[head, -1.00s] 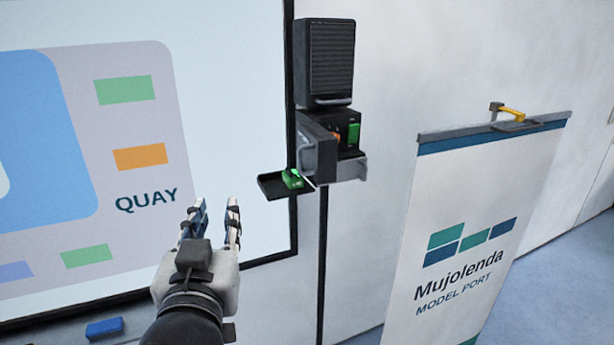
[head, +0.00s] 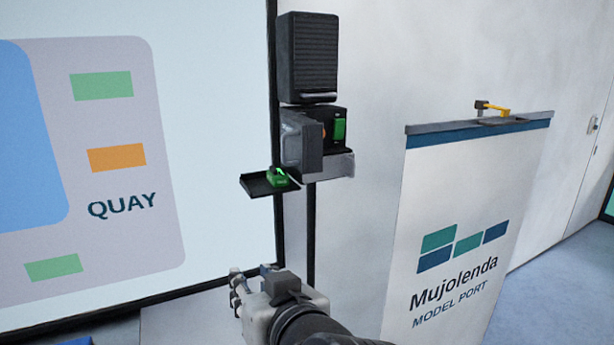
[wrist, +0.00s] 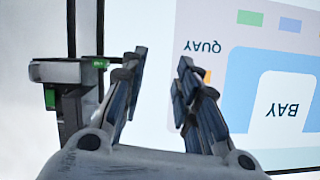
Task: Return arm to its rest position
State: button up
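My gripper (head: 251,272) is low in the middle of the head view, in front of the wall and below the dark wall-mounted unit. Its fingers point left. In the wrist view my gripper (wrist: 162,62) has its two fingers apart, with only the wall and screen showing between them. Nothing is held. It touches nothing that I can see.
The wall unit (head: 314,58) has an open lower part and a small black tray (head: 258,187) holding a green item (head: 280,177). A large screen (head: 205,60) is at left. A banner stand (head: 470,190) with a yellow-handled thing (head: 495,109) on top stands right.

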jog(key=s+d+f+m+g+h+b, duration=0.2)
jog(key=s+d+f+g+h+b, duration=0.1)
jog(key=s+d+f, duration=0.5)
jog(key=s+d+f+m+g+h+b, duration=0.1)
jog(key=s+d+f+g+h+b, duration=0.2)
jog(key=s+d+f, duration=0.5)
jog(key=d+f+g+b, duration=0.1)
jog(key=d+f+b, duration=0.1)
jog(key=d+f, duration=0.3)
jog(key=shift+s+d+f+m+g+b, duration=0.3)
jog(key=shift+s+d+f+m, duration=0.1)
jog(key=shift+f, duration=0.35)
jog(key=shift+c, duration=0.6)
